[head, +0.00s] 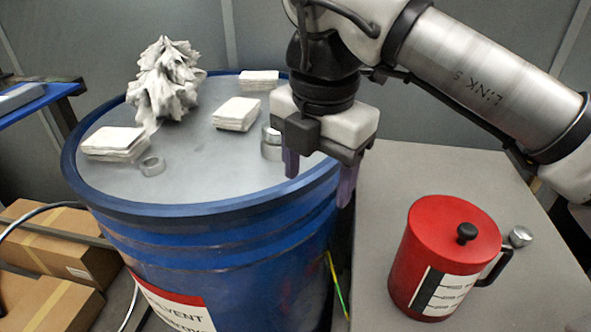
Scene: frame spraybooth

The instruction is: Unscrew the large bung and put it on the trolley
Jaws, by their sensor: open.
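A blue drum (210,212) stands at the left with a grey top. A stubby silver cylinder, which looks like the large bung (271,143), sits near the right side of the drum top, partly hidden behind my gripper. My gripper (319,178) is open, with its purple fingers pointing down over the drum's right rim. Nothing shows between the fingers. In the picture the bung is just left of the near finger; I cannot tell the depth between them. The grey trolley top (415,170) is at the right, below my arm.
A red can (441,262) with a black knob and handle stands on the trolley, with a small silver cap (520,236) beside it. The drum top also holds a silver ring (152,166), crumpled cloth (165,82) and white pad stacks (236,113). The trolley's back part is clear.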

